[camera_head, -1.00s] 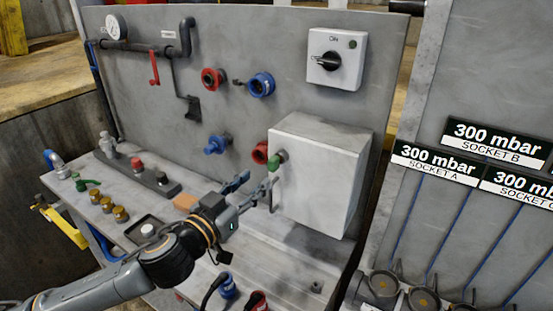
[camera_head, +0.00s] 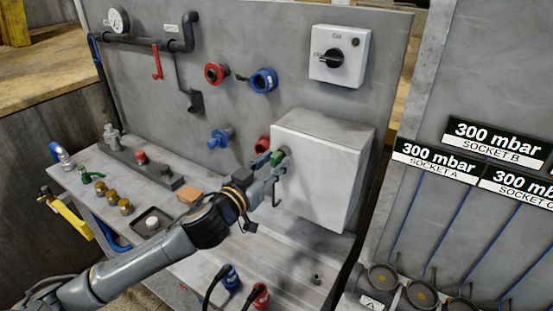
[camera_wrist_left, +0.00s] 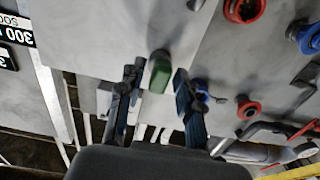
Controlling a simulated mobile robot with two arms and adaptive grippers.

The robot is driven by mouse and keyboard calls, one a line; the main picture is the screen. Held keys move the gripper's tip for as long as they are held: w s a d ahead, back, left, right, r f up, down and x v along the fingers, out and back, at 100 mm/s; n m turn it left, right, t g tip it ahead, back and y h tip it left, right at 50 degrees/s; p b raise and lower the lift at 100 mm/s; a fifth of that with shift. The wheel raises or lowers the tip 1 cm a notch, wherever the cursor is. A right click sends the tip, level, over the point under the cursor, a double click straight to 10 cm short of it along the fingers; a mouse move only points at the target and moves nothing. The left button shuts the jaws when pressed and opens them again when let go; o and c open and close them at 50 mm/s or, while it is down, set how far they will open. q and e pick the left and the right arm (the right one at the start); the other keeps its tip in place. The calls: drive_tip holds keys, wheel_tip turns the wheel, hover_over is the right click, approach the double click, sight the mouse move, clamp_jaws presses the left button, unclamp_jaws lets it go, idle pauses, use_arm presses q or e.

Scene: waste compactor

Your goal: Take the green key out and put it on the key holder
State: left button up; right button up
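The green key (camera_head: 277,158) sticks out of the left face of the white box (camera_head: 325,165) on the grey panel. In the left wrist view the green key (camera_wrist_left: 160,74) stands between my fingertips, with a gap on both sides. My left gripper (camera_head: 270,170) is at the key, fingers open around it; it also shows in the left wrist view (camera_wrist_left: 158,80). In the head view the fingers partly cover the key. I cannot tell which part is the key holder. My right gripper is not in view.
A rotary switch (camera_head: 338,57) is above the box. Red and blue sockets (camera_head: 264,80) and a dark bracket (camera_head: 196,102) are on the panel to the left. Brass knobs (camera_head: 112,197) and an orange block (camera_head: 190,195) are on the bench below. Black cables (camera_head: 214,285) hang at the front.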

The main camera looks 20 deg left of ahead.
use_arm(q)
clamp_jaws()
drive_tip(key=shift+s+f, duration=0.1)
drive_tip(key=shift+s, duration=0.4)
idle(0.4)
drive_tip(key=shift+s+a, duration=0.1)
drive_tip(key=shift+s, duration=0.1)
drive_tip(key=shift+s+a+b, duration=0.2)
drive_tip(key=shift+s, duration=0.95)
drive_tip(key=shift+s+a+b, duration=0.15)
drive_tip(key=shift+s+b, duration=0.05)
drive_tip(key=shift+s, duration=0.9)
